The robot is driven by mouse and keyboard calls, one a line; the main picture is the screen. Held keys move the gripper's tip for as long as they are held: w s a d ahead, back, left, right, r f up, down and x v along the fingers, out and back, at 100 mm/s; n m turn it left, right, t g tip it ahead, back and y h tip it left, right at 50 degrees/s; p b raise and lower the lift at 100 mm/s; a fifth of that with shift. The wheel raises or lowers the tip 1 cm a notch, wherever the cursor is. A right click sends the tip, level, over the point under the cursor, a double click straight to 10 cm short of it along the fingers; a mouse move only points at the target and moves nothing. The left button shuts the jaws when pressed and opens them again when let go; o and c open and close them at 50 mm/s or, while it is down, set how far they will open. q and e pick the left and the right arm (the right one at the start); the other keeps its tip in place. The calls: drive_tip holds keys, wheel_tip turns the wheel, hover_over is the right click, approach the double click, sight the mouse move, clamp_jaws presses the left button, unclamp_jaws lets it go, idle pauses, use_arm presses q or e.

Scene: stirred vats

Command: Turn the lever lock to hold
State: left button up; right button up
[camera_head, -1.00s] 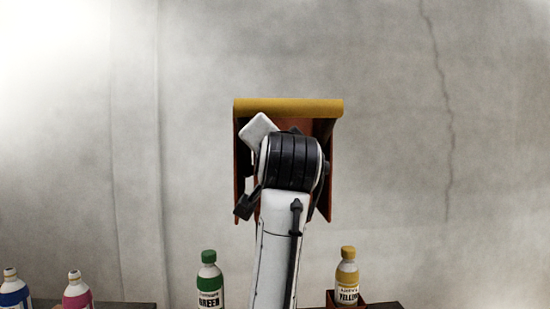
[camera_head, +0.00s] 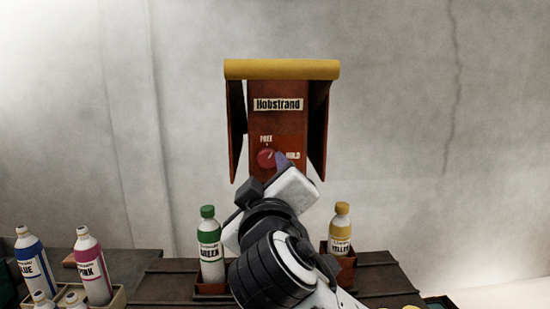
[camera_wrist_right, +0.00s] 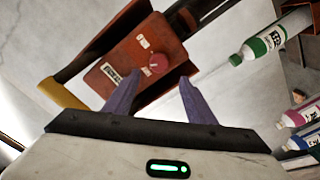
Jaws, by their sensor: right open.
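The lever lock is a round red knob (camera_head: 266,157) on the front of a red panel box (camera_head: 277,128) on the far side. FREE is printed above the knob and HOLD to its right. A pale mark shows on the knob, but its exact direction is hard to tell. My right gripper (camera_head: 282,161) is just in front of the knob, at its lower right. In the right wrist view the knob (camera_wrist_right: 158,62) lies ahead of the two purple fingers (camera_wrist_right: 160,80), which are open with nothing between them. My left gripper is not in view.
The box has a yellow top edge (camera_head: 282,69) and red side flaps. A green bottle (camera_head: 211,250) and a yellow bottle (camera_head: 340,230) stand on either side of my right arm. Blue (camera_head: 31,261) and pink (camera_head: 93,268) bottles stand at the left.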

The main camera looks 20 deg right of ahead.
sight(266, 159)
drive_tip(key=p+x, duration=0.1)
drive_tip(key=x, duration=0.7)
drive_tip(key=shift+d, duration=0.1)
drive_tip(key=c, duration=1)
